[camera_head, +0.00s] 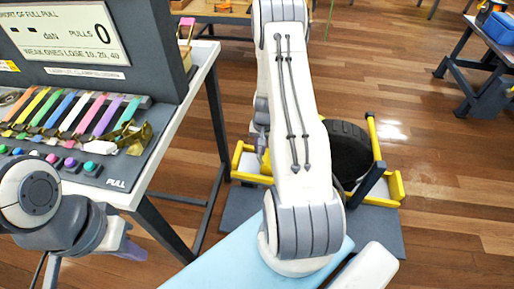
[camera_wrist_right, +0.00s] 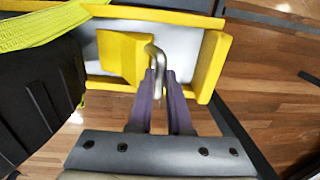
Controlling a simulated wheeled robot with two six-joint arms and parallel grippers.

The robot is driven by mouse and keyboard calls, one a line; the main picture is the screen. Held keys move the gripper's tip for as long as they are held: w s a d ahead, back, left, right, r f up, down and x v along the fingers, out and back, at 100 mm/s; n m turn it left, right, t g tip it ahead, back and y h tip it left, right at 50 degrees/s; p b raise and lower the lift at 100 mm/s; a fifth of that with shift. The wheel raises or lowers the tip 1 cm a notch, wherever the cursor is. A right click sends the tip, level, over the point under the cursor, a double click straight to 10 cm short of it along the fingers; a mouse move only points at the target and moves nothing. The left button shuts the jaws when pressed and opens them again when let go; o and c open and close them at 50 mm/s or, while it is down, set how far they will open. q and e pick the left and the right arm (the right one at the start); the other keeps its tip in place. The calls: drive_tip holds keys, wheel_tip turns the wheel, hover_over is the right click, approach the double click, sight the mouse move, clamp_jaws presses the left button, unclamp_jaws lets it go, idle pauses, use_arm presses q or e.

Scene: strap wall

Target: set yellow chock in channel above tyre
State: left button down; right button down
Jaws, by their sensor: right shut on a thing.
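The yellow chock (camera_wrist_right: 122,55) is a wedge-like block with a bent metal handle (camera_wrist_right: 158,70). My right gripper (camera_wrist_right: 160,88) is shut on that handle in the right wrist view. The chock shows between the yellow rails of the channel (camera_wrist_right: 212,65), over its pale floor; I cannot tell whether it touches them. The black tyre (camera_wrist_right: 35,100) is to the left of the chock, and shows in the head view (camera_head: 348,150) partly behind my right arm. My left gripper (camera_head: 130,250) is at the lower left, away from the tyre; its fingers are mostly hidden.
A yellow-green strap (camera_wrist_right: 45,25) lies over the tyre. A dark post (camera_head: 370,180) stands beside the tyre in the head view. A console with a display (camera_head: 65,35) and a row of coloured straps (camera_head: 75,115) stands at the left.

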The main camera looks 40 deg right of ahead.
drive_tip(key=shift+s, duration=0.1)
drive_tip(key=c, duration=0.8)
unclamp_jaws()
drive_tip(key=shift+o, duration=0.2)
wheel_tip(320, 180, up, 10)
drive_tip(key=p, duration=0.2)
drive_tip(key=shift+s+d+r, duration=0.2)
drive_tip(key=shift+s+d, duration=0.05)
drive_tip(key=shift+s, duration=0.05)
